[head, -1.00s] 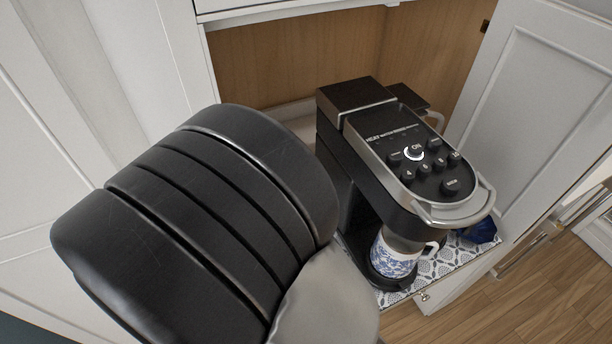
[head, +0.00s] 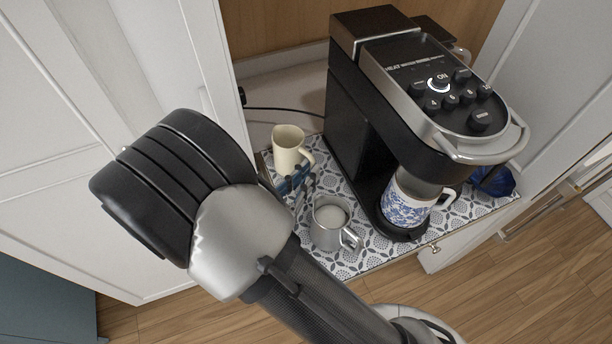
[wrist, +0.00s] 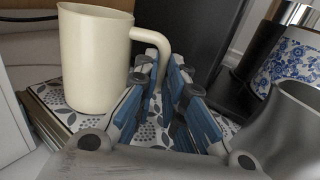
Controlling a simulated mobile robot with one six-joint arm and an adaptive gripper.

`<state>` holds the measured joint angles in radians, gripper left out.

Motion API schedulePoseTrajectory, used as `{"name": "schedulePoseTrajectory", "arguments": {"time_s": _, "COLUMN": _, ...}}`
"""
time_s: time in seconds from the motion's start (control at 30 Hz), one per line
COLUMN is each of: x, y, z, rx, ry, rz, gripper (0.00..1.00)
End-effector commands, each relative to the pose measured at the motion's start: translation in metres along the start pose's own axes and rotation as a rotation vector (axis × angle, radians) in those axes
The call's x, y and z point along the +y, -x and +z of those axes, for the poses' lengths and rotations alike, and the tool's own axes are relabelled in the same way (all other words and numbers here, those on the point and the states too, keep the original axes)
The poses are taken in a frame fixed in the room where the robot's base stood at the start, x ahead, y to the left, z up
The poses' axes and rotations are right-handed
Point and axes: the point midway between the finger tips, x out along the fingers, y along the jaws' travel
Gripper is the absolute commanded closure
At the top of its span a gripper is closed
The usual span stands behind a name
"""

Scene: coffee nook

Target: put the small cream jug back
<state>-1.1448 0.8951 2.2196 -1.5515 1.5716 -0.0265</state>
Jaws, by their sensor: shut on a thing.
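The small cream jug (head: 287,152) is upright at the back left of the patterned mat, left of the coffee machine. It also shows large in the wrist view (wrist: 95,62), with its handle to the right. My gripper (head: 300,181) reaches it from the front. In the wrist view its blue-padded fingers (wrist: 163,72) are shut on the lower part of the jug's handle. The jug's base looks to be at the mat; I cannot tell whether it rests fully on it.
A steel pitcher (head: 325,238) with pale liquid stands just in front of my fingers. The coffee machine (head: 350,125) holds a blue-and-white mug (head: 403,207). A blue item (head: 492,182) lies right of it. A black cable (head: 280,109) runs behind the jug. Cabinet doors flank the shelf.

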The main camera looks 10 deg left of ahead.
Motion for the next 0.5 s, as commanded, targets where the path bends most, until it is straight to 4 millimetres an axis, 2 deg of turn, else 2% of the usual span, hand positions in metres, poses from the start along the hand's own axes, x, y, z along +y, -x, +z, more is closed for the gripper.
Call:
{"name": "schedulePoseTrajectory", "arguments": {"time_s": 0.27, "x": 0.0003, "y": 0.0000, "z": -0.0011, "rx": -0.002, "ry": -0.002, "rz": 0.000, "gripper": 1.00}}
{"name": "schedulePoseTrajectory", "arguments": {"time_s": 0.3, "x": 0.0002, "y": 0.0000, "z": -0.0022, "rx": -0.001, "ry": -0.001, "rz": 0.000, "gripper": 0.89}}
{"name": "schedulePoseTrajectory", "arguments": {"time_s": 0.5, "x": 0.0002, "y": 0.0000, "z": -0.0012, "rx": 0.000, "ry": -0.001, "rz": 0.000, "gripper": 0.76}}
